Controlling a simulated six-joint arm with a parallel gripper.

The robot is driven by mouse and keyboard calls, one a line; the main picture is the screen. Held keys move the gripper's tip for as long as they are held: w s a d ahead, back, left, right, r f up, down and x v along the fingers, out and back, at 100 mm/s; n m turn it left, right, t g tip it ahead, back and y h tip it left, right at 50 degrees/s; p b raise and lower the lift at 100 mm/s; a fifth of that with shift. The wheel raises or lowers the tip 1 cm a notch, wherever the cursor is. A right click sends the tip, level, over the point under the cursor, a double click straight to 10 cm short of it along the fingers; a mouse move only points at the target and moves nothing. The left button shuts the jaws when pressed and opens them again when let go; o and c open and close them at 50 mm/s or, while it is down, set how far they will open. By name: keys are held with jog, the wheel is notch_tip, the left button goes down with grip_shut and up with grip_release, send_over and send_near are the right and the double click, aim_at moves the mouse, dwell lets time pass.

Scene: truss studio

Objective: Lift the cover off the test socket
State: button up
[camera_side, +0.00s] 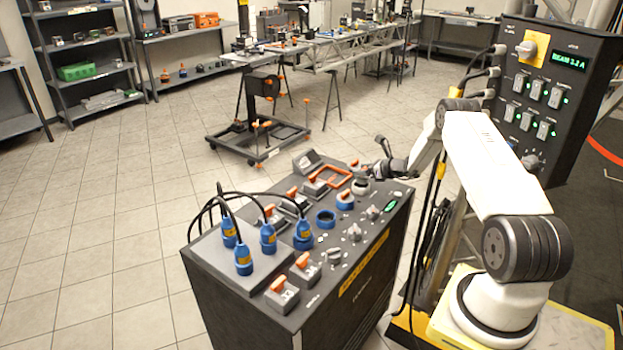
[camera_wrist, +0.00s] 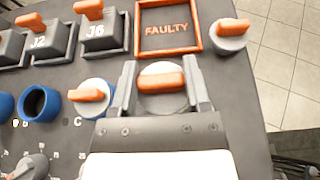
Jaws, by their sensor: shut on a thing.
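My gripper (camera_wrist: 161,95) is shut on a round pale cover (camera_wrist: 152,69) with an orange handle (camera_wrist: 160,82), one finger on each side. In the side view my gripper (camera_side: 374,169) is small, over the far right end of the dark console (camera_side: 300,238). A pale round fitting (camera_side: 361,187) shows just below and left of it. Whether this is the test socket, and whether the held cover is clear of it, I cannot tell. What lies under the cover is hidden in the wrist view.
Left of my gripper are a blue socket with an orange-handled cover (camera_wrist: 92,97) and an open blue socket (camera_wrist: 38,103). An orange-framed tray marked FAULTY (camera_wrist: 167,28) lies just beyond. Another orange-handled cap (camera_wrist: 230,32) is beside it. Blue cabled plugs (camera_side: 268,239) stand on the console's left.

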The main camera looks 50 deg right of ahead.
jog(key=s+a+r, duration=0.8)
jog(key=s+r, duration=0.1)
jog(key=s, duration=0.1)
jog(key=shift+s+r, duration=0.15)
jog(key=shift+s, duration=0.2)
dwell(0.7)
